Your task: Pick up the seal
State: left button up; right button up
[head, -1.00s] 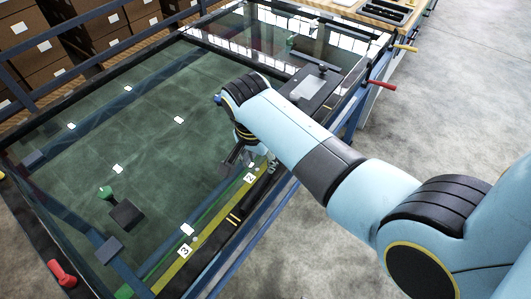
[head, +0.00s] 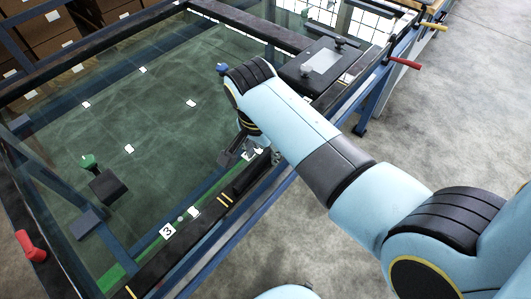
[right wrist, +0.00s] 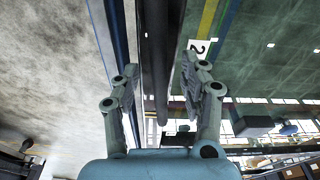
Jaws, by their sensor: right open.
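The seal appears to be the dark bar (head: 252,172) lying along the near black edge of the framed glass. In the right wrist view a long black strip (right wrist: 160,90) with a rounded end runs between my fingers. My right gripper (head: 248,159) is open above this edge, close to the bar. In the right wrist view its two fingers (right wrist: 160,68) stand on either side of the strip with gaps. I cannot tell how far above it they are. The arm and wrist hide part of the edge. My left gripper is not in view.
The glass pane (head: 150,115) fills the trolley frame. A black block with a green knob (head: 88,162) stands at left. A black plate with a pale panel (head: 322,61) sits at upper right. Red (head: 404,64) and yellow handles (head: 434,26) stick out at right over open floor.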

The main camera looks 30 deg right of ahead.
grip_shut()
jog(key=shift+r, duration=0.2)
dwell(0.3)
